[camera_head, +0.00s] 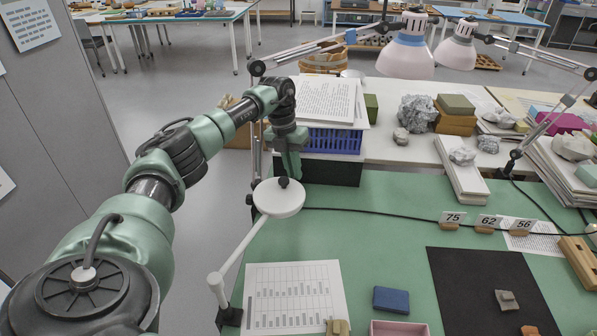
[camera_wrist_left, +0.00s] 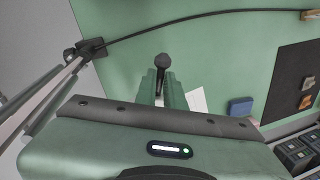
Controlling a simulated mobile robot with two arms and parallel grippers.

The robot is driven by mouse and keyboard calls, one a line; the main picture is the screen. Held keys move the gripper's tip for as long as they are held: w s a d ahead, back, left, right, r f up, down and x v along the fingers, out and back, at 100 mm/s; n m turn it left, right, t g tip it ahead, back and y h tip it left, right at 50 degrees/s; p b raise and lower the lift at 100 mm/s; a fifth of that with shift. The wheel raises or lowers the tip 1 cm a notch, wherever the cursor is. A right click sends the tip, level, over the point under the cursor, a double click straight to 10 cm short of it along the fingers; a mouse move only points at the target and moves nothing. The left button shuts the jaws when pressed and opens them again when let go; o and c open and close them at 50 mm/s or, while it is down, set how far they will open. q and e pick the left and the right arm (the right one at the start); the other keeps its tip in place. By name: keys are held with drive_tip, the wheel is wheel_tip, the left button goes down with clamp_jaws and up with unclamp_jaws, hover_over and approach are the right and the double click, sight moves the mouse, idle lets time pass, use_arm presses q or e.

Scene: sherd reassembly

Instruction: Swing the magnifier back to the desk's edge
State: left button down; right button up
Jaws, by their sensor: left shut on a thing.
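The magnifier (camera_head: 279,200) is a white round head with a dark knob on top, on a white jointed arm (camera_head: 243,248) that runs to a stand at the desk's front left. Its head hangs close to the left edge of the green desk (camera_head: 370,225). My left gripper (camera_head: 285,174) points down and is shut on the magnifier's dark knob. In the left wrist view, my left gripper's fingers (camera_wrist_left: 162,84) close around the knob (camera_wrist_left: 162,61); the white head is not clearly seen there. My right gripper is not in view.
A blue basket (camera_head: 333,141) with papers stands behind the gripper. A lamp post rises at the desk's left edge. A chart sheet (camera_head: 295,297), a blue block (camera_head: 391,299) and a black mat (camera_head: 480,285) lie on the desk. A cable crosses it. The middle green area is clear.

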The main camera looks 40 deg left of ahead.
use_arm(q)
drive_tip(key=shift+w+r, duration=0.25)
drive_tip(key=shift+r, duration=0.05)
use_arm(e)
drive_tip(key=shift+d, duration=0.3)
use_arm(q)
drive_tip(key=c, duration=1.6)
unclamp_jaws()
drive_tip(key=shift+o, duration=0.5)
drive_tip(key=shift+f, duration=0.15)
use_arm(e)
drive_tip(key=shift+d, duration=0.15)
use_arm(q)
drive_tip(key=shift+s+f, duration=0.1)
